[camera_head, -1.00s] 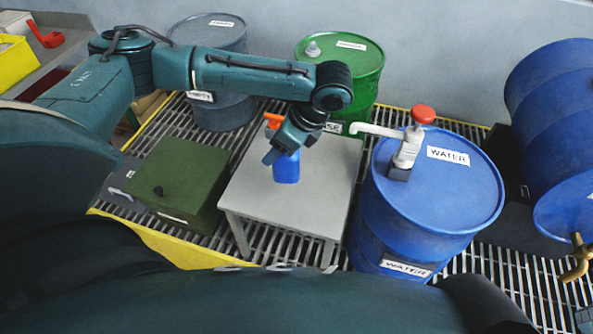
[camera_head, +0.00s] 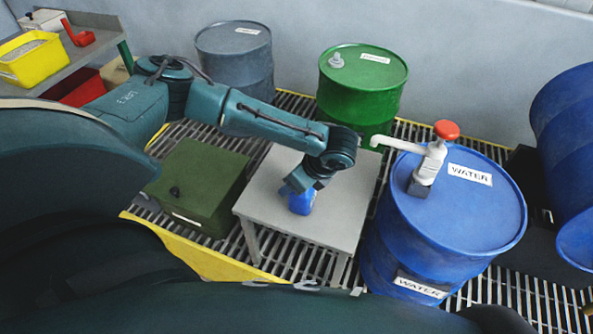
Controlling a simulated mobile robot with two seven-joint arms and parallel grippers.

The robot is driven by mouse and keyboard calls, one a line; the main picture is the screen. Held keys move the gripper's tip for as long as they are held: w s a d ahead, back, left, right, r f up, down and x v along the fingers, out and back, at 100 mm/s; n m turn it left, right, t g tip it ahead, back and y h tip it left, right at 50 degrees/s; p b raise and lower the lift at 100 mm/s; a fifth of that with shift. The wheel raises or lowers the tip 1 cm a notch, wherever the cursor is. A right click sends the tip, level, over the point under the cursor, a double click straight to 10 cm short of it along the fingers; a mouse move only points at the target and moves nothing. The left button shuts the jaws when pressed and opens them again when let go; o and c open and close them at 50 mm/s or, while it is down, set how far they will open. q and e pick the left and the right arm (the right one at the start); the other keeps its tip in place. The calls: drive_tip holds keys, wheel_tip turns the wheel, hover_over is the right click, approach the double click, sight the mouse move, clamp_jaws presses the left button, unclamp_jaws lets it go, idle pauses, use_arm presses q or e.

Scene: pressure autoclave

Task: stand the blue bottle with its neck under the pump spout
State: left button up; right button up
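The blue bottle (camera_head: 301,203) is over the grey table, left of the pump. My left gripper (camera_head: 298,187) is around its upper part and appears shut on it. The gripper and wrist hide the bottle's top and neck, and I cannot tell whether its base touches the tabletop. The white hand pump (camera_head: 431,164) with a red knob stands on the blue water drum. Its spout (camera_head: 385,141) points left, over the table's far right corner. The bottle is apart from the spout, to the left and nearer to me. My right gripper is not in view.
The grey table (camera_head: 345,208) has bare top around the bottle. The water drum (camera_head: 455,215) stands at its right, a dark green box (camera_head: 200,185) at its left. A green drum (camera_head: 362,85) and a grey drum (camera_head: 235,58) stand behind. Another blue drum (camera_head: 570,140) is at far right.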

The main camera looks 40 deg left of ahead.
use_arm(q)
drive_tip(key=o, duration=1.3)
drive_tip(key=shift+f, duration=0.1)
drive_tip(key=shift+c, duration=0.2)
